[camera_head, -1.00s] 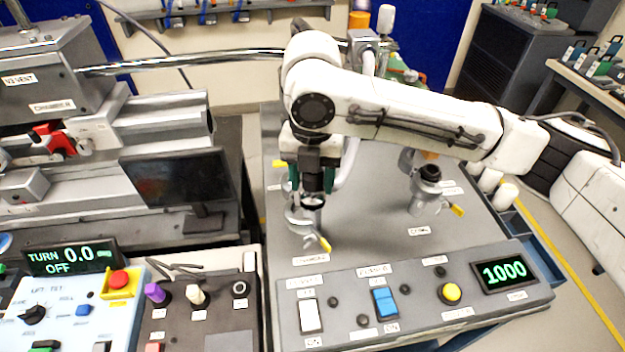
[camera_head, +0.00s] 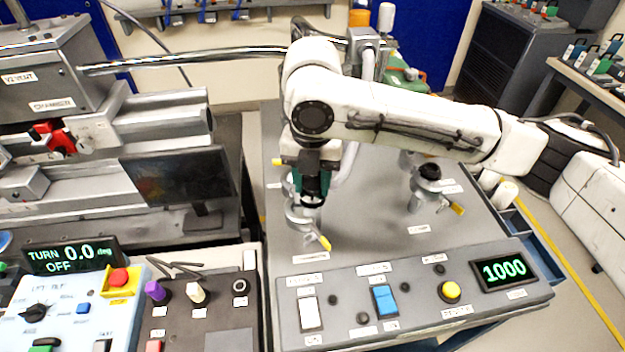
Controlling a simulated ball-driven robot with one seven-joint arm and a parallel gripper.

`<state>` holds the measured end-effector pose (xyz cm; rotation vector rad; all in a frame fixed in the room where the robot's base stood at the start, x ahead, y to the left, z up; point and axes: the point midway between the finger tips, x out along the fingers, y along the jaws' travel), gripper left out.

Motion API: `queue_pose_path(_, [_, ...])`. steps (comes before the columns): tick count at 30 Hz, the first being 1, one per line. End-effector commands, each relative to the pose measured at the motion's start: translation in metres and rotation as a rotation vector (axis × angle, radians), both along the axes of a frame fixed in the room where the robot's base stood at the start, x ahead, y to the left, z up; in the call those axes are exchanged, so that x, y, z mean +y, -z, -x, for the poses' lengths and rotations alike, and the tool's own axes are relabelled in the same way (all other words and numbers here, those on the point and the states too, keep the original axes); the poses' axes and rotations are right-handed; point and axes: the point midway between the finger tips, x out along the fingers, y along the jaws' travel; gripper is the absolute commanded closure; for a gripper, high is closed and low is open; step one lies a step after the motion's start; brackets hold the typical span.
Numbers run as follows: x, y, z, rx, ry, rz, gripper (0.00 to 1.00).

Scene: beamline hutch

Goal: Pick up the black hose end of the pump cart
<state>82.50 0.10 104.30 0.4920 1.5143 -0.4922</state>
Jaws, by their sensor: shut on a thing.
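The pump cart (camera_head: 372,215) has a grey top with a sloped control panel at its front. The black hose end (camera_head: 313,186) is upright over the left clamped port (camera_head: 303,216), mostly hidden by the fingers. My gripper (camera_head: 313,190) points down with its green fingers shut on the hose end. Whether the hose end touches the port is hard to tell. The pale hose (camera_head: 348,165) runs behind my arm to the pump column at the back. A second port with a black cap (camera_head: 429,172) stands to the right.
The cart panel has a white switch (camera_head: 310,313), a blue switch (camera_head: 385,300), a yellow button (camera_head: 449,292) and a display reading 1000 (camera_head: 504,271). A dark monitor (camera_head: 178,180) and grey chamber equipment stand close on the left. The cart top's front middle is clear.

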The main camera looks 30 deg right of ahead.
Motion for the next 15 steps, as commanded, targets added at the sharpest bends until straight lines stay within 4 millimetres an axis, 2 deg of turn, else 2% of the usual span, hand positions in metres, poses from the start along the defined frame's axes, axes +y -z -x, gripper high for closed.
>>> queue_pose_path(8, [0.0, -0.007, 0.0, -0.001, -0.001, 0.0, 0.97])
queue_pose_path(13, [0.001, -0.031, -0.001, -0.004, -0.003, -0.001, 0.97])
queue_pose_path(15, [-0.006, -0.046, 0.011, -0.004, 0.0, -0.002, 0.97])
